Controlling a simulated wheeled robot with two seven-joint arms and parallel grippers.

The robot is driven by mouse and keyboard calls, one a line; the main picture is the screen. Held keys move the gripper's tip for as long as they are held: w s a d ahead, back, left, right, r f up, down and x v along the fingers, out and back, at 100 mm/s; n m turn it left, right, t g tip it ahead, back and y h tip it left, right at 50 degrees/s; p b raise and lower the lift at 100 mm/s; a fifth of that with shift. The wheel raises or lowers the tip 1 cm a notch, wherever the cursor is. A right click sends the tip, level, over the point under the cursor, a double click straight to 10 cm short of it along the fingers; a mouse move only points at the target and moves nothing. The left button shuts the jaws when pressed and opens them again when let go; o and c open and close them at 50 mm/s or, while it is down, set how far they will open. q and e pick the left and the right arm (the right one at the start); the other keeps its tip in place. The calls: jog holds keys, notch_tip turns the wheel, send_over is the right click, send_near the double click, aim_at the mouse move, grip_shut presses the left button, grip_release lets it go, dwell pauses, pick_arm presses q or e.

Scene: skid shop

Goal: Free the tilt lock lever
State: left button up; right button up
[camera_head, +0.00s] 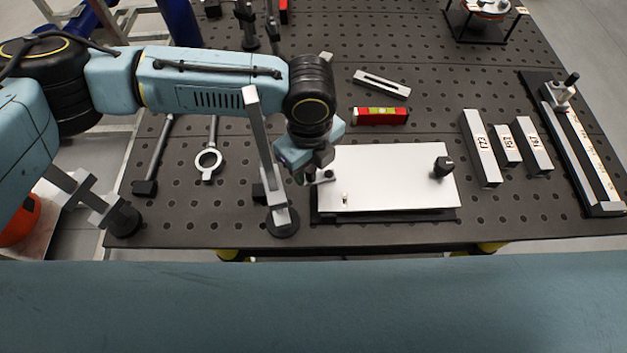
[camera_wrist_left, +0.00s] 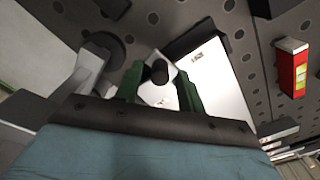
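A bright flat plate (camera_head: 385,178) lies on a dark base at the front middle of the perforated table. A black knob (camera_head: 443,165) stands on its right end. At its left end my left gripper (camera_head: 322,177) hangs low, pointing down, and partly hides a small metal lever. In the left wrist view the two green fingers (camera_wrist_left: 159,92) are apart. A black round knob (camera_wrist_left: 160,72), seemingly the lever's, shows between them with a gap on each side; I cannot tell how deep it sits. My right gripper is not in view.
An upright clamp bar (camera_head: 263,150) stands just left of the plate. A red level (camera_head: 380,116) lies behind it. Marked grey blocks (camera_head: 481,150) and a long rail (camera_head: 575,145) are to the right. A ring-ended tool (camera_head: 208,162) lies left.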

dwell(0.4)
pick_arm(q)
jog(key=shift+p, duration=0.45)
jog(key=c, duration=0.6)
jog(key=shift+s, duration=0.1)
jog(key=shift+s+d+p, duration=0.15)
jog(key=shift+s+p, duration=0.2)
jog(key=shift+p, duration=0.2)
